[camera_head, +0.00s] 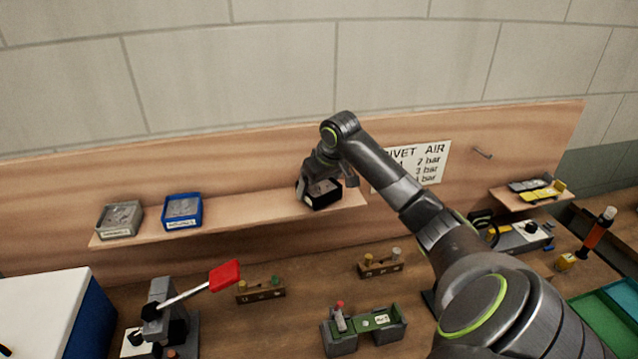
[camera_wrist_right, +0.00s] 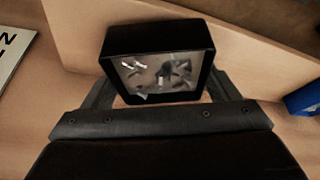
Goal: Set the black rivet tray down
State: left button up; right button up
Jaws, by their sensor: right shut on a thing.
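The black rivet tray (camera_head: 323,194) is at the right end of the wooden wall shelf (camera_head: 262,206), in the head view. In the right wrist view the tray (camera_wrist_right: 158,38) holds several small metallic rivets and sits between the fingers. My right gripper (camera_head: 318,186) is shut on the tray, with a finger on either side of it. The tray is on or just above the shelf; I cannot tell whether it touches. My left gripper is not in view.
A grey tray (camera_head: 119,219) and a blue tray (camera_head: 182,211) stand on the shelf's left part. Bare shelf lies between the blue and black trays. Below are a red-handled lever press (camera_head: 166,315), a green fixture (camera_head: 365,326) and small wooden racks (camera_head: 260,291). A sign (camera_head: 418,160) is on the backboard.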

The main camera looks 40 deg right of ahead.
jog(key=shift+f, duration=0.55)
jog(key=o, duration=1.1)
jog(key=shift+s+r, duration=0.1)
jog(key=shift+r, duration=0.2)
jog(key=b+v, duration=0.5)
jog(key=v, duration=1.2)
jog(key=shift+s+a+f, duration=0.1)
